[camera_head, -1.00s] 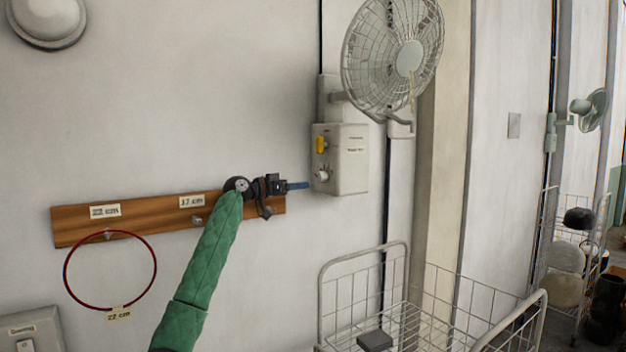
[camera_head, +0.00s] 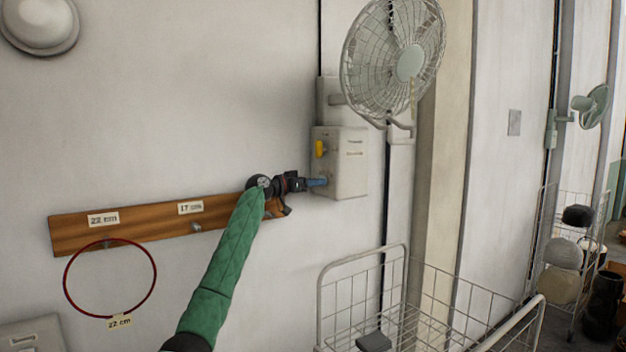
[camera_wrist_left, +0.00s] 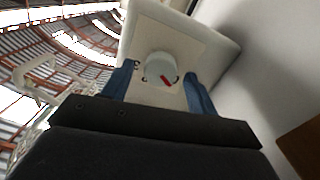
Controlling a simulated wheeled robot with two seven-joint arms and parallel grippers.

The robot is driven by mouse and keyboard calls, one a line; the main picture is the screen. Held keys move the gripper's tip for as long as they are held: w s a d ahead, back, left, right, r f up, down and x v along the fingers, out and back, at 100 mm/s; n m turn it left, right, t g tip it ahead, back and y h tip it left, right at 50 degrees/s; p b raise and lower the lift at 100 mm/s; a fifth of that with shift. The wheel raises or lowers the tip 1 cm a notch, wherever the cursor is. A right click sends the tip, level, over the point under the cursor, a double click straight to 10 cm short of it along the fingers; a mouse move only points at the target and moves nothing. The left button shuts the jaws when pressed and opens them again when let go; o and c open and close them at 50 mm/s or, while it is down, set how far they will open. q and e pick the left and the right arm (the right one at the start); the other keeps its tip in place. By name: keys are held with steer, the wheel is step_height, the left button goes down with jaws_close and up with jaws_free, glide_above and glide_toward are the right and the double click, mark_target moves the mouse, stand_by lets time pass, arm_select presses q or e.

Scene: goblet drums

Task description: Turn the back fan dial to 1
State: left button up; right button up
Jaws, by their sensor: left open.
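The fan control box (camera_head: 348,165) is a pale case on the wall below a wall fan (camera_head: 385,75). In the wrist view the left gripper (camera_wrist_left: 160,88) is open, a finger on either side of the dial, with gaps showing.
A wooden rail (camera_head: 140,223) with size labels and a hanging red ring (camera_head: 67,270) is on the wall to the left. A white wire cart (camera_head: 362,255) stands below the box. Another fan (camera_head: 592,105) is farther right.

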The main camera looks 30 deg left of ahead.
arm_select(q)
steer(key=shift+w+f, duration=0.1)
steer(key=shift+w, duration=0.15)
arm_select(e)
steer(key=shift+s, duration=0.2)
arm_select(q)
steer(key=shift+s, duration=0.1)
steer(key=shift+c, duration=0.9)
steer(key=c, duration=0.8)
arm_select(e)
steer(key=shift+s+f, duration=0.1)
